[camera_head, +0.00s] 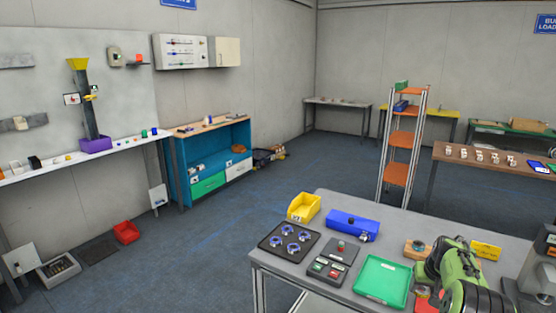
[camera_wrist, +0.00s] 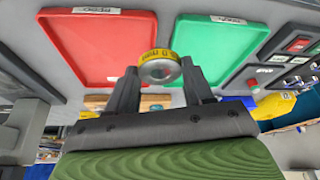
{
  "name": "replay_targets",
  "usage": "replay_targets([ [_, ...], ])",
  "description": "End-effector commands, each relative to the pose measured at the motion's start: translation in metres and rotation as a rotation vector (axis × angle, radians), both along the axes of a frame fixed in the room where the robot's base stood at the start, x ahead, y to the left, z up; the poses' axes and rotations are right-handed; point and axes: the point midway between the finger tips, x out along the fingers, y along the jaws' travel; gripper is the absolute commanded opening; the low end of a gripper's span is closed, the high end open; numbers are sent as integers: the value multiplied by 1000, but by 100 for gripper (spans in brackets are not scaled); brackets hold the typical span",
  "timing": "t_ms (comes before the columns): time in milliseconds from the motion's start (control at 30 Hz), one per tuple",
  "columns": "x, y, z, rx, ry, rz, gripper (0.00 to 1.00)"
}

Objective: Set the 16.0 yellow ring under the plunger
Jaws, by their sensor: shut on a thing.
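A yellow ring (camera_wrist: 159,67) with a metal inner face is held between the fingertips of my gripper (camera_wrist: 160,78) in the wrist view. Its yellow band carries small dark print, too small to read surely. My gripper is shut on it, above the bench. In the head view my green arm covers the fingertips and the ring. A grey and dark machine (camera_head: 540,272) stands at the right edge of the head view, partly cut off. I cannot make out its plunger.
On the bench are a green tray (camera_head: 382,281), a red tray (camera_wrist: 98,45), a button box (camera_head: 331,265), a black plate (camera_head: 272,241) with several rings, a blue box (camera_head: 345,225), a yellow bin (camera_head: 304,207) and a wooden block (camera_head: 410,249).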

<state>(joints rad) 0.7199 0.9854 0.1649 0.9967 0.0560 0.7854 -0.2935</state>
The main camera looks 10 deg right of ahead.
Motion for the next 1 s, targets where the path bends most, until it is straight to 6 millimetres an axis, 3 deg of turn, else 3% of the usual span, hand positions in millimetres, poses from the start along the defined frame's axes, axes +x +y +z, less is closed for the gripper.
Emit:
replay_targets([
  [267,18,83,-41,5,5,73,14],
  [400,14,155,-71,5,9,140,14],
  [567,-19,250,-104,1,10,242,14],
  [700,-66,314,-120,-4,7,329,14],
  [833,-100,346,-125,-5,1,384,14],
  [1000,-116,358,-125,-6,-5,407,14],
])
